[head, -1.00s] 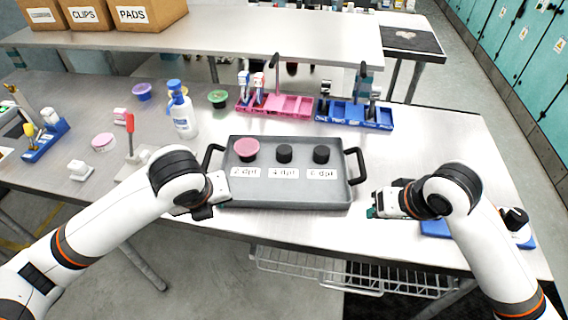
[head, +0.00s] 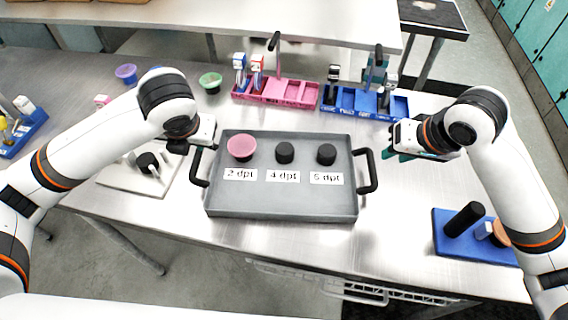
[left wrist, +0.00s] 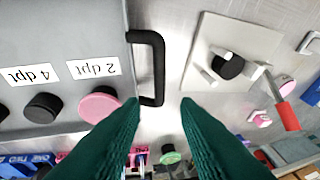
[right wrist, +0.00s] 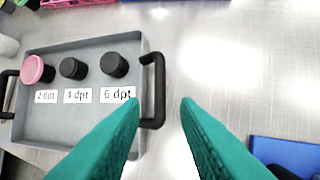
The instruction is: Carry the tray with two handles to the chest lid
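The grey tray (head: 282,205) lies flat on the metal table with a black handle at each end. It holds a pink-topped cup (head: 241,148) and two black knobs, above labels reading 2, 4 and what looks like 6 dpt. My left gripper (left wrist: 160,105) is open, its green fingers apart just short of the left handle (left wrist: 158,68), which is not between them. My right gripper (right wrist: 162,102) is open beside the right handle (right wrist: 152,90), which lies near its left finger. Neither gripper visibly holds anything. I cannot make out a chest lid.
Pink (head: 278,92) and blue (head: 365,103) racks stand behind the tray. A white plate with a black knob (head: 148,162) is at left; a blue base (head: 470,245) is at right front. Bare table lies between tray and blue base.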

